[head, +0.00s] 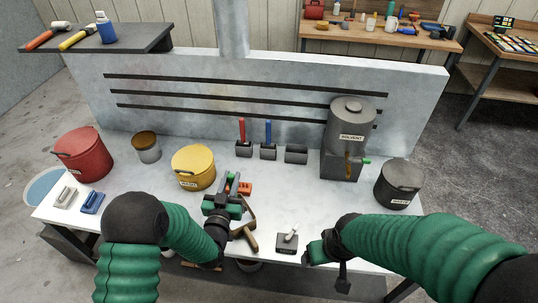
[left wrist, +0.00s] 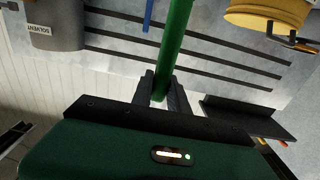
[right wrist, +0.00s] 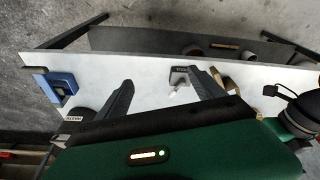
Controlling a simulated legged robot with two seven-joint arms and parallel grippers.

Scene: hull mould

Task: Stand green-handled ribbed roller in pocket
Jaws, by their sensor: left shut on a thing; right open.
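My left gripper (head: 228,190) is shut on the green-handled roller over the middle of the table. In the left wrist view the green handle (left wrist: 176,45) runs up from between the fingertips (left wrist: 160,92); the ribbed end cannot be made out. Three dark pockets stand in a row at the back: the left one (head: 243,151) holds a red-handled tool (head: 242,130), the middle one (head: 268,153) a blue-handled tool (head: 268,131). The right pocket (head: 296,155) shows no tool. My right gripper (head: 318,251) is open and empty by the table's front edge; its spread fingers show in the right wrist view (right wrist: 165,90).
A yellow pot (head: 193,168) stands left of my left gripper. An orange item (head: 245,188) and a wooden-handled tool (head: 246,238) lie beside it. The solvent tank (head: 350,125) and a dark pot (head: 398,184) stand right. A dark block (head: 287,243) sits in front. An upright panel backs the table.

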